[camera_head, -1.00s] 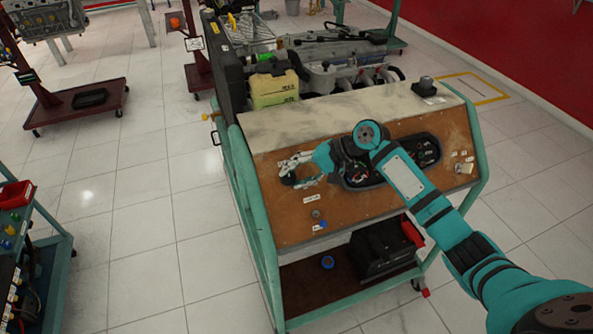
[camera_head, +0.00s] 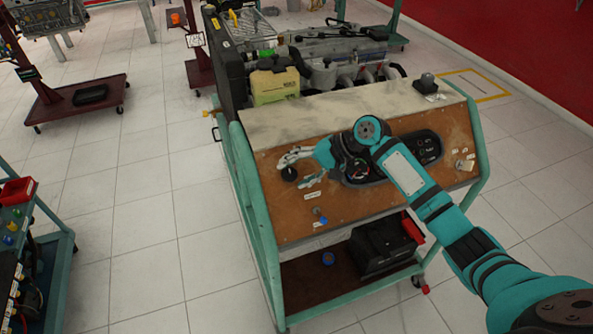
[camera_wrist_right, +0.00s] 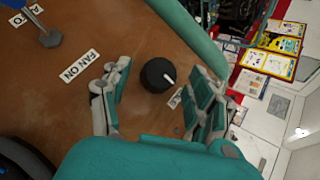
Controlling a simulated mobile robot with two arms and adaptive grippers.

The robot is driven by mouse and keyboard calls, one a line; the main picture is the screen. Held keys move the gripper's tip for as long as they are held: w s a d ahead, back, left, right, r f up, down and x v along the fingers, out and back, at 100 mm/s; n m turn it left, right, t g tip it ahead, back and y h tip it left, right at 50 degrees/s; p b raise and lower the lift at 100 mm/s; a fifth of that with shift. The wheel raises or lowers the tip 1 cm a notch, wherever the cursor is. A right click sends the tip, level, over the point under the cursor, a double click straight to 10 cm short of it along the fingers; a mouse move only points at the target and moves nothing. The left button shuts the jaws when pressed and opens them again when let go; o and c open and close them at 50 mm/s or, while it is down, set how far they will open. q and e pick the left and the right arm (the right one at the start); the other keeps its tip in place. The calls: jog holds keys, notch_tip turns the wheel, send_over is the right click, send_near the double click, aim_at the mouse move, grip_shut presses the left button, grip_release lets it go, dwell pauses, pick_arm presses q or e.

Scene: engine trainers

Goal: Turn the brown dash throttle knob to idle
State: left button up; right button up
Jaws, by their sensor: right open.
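The throttle knob (camera_head: 289,174) is a round black knob on the sloping brown dash panel (camera_head: 275,222), near its left edge. In the right wrist view gaps show between the knob and both fingers of the gripper (camera_wrist_right: 160,84). Its height above the panel is hard to tell. My left gripper is not in view.
A "FAN ON" label (camera_wrist_right: 82,67) and a toggle switch (camera_wrist_right: 50,38) lie left of the knob in the wrist view. The gauge cluster (camera_head: 428,146) is partly behind my right arm. The green frame rail (camera_head: 253,195) runs close beside the knob.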

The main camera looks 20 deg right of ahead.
jog(key=v, duration=1.1)
jog(key=shift+s+d+r, duration=0.15)
jog(key=shift+d+r, duration=0.1)
